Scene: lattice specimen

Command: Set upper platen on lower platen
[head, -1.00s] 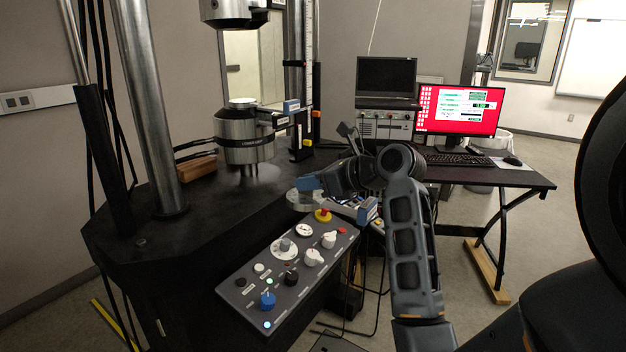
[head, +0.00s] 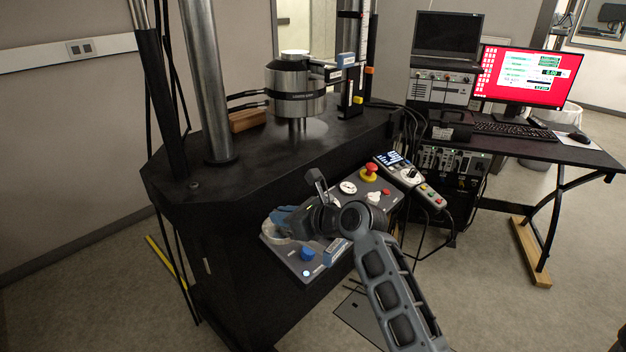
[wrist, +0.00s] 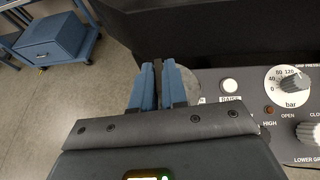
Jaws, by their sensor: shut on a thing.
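The upper platen, a silver-grey disc (head: 276,229), is held at my gripper (head: 284,218) in the head view, above the left end of the control panel. My blue fingers are close together on it and partly cover it. In the wrist view my gripper (wrist: 158,85) shows its blue fingers nearly together, with a pale part of the disc (wrist: 189,82) beside them. The lower platen (head: 295,54) is a pale flat disc on top of the silver lower grip (head: 297,85), up and to the right of my gripper. The two platens are well apart.
The control panel (head: 322,262) with knobs and a red stop button (head: 370,170) lies below and beside my gripper. A steel column (head: 207,85) stands left of the lower grip. A wooden block (head: 247,119) lies on the black machine table (head: 255,165). A desk with monitor stands right.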

